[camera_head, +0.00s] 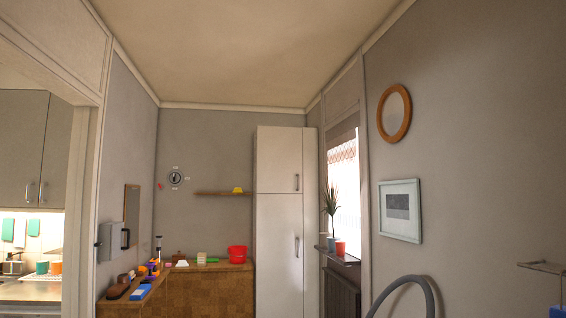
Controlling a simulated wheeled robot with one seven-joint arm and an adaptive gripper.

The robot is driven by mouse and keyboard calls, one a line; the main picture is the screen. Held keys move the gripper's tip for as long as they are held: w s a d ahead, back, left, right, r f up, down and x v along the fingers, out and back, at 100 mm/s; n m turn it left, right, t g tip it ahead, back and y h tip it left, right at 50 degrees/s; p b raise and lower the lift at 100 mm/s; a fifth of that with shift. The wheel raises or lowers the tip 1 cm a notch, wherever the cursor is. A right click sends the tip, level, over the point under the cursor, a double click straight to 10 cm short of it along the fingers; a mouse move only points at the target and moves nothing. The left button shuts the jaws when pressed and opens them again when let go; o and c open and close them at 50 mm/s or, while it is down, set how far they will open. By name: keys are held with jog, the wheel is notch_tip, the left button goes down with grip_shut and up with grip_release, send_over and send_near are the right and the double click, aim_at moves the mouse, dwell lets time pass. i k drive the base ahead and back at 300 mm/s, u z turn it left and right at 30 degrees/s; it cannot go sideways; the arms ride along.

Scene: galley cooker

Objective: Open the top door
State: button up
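A tall white cabinet (279,215) stands in the far corner. Its upper door (276,160) looks shut, with an upright handle at the right side. Its lower door (276,240) also looks shut, with a handle near its upper right edge. Through the doorway at the left, grey wall cupboards (22,150) have closed doors with handles low down. No cooker shows, and I cannot tell from the picture alone which door is the top door. My gripper is not in view.
A low wooden counter (215,290) left of the tall cabinet holds a red pot (237,254) and several small items. A curved grey tube (405,280) rises at the bottom. A wire rack (545,267) stands at the right edge.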

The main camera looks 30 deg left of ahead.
aim_at(279, 150)
jog(key=u, duration=0.25)
jog(key=i, duration=0.7)
jog(key=u, duration=0.8)
jog(key=i, duration=1.65)
jog(key=u, duration=0.65)
jog(key=i, duration=1.7)
jog(key=z, duration=0.25)
jog(key=i, duration=1.65)
jog(key=z, duration=0.9)
jog(key=i, duration=1.35)
jog(key=z, duration=0.45)
